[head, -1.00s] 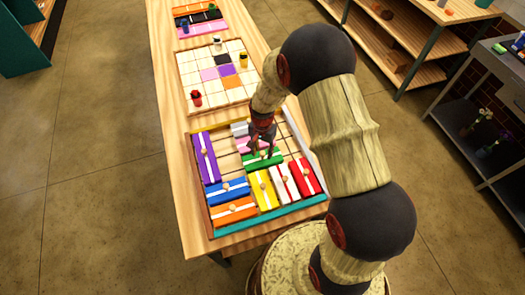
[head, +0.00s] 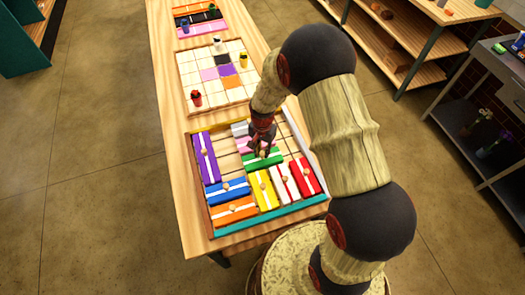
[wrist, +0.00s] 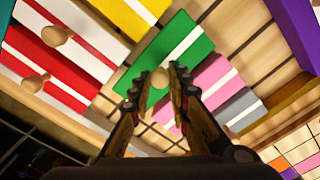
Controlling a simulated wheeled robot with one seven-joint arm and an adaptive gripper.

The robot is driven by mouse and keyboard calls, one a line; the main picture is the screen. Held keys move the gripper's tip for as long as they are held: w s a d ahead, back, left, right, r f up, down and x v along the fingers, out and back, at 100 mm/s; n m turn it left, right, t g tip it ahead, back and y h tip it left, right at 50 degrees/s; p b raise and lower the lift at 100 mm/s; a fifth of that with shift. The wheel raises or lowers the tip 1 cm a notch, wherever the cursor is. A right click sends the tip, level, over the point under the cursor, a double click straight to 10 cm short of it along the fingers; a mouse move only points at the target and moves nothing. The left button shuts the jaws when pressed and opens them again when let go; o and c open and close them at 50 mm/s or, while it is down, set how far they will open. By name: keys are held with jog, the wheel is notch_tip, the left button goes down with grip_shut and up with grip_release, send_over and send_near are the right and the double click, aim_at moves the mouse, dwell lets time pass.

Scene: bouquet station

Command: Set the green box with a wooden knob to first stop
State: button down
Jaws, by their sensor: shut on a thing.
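The green box (head: 276,160) with a white stripe lies in the slatted tray (head: 222,232). In the head view it sits behind the yellow and white boxes, and pink and grey boxes are behind it. My gripper (head: 262,152) is over it, pointing down, and hides part of it. In the wrist view the green box (wrist: 193,47) is below my gripper (wrist: 160,76), and the fingertips are at either side of its round wooden knob (wrist: 160,78). My gripper is shut on that knob.
The tray also holds a purple box (head: 207,163) and a blue box (head: 228,190) at left, an orange box (head: 234,210) in front, and a red box (head: 304,177) at right. Bare slats (head: 229,151) show left of my gripper. A tiled board (head: 195,78) lies behind.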

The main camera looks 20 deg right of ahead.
jog(key=shift+d, duration=0.1)
dwell(0.3)
jog(key=d, duration=0.8)
jog(key=shift+d+b, duration=0.35)
jog(key=shift+d, duration=0.05)
jog(key=c, duration=2.1)
grip_release()
jog(key=shift+d, duration=0.1)
jog(key=shift+o, duration=1.4)
jog(key=shift+d, duration=0.15)
jog(key=shift+o, duration=0.8)
notch_tip(320, 180, up, 12)
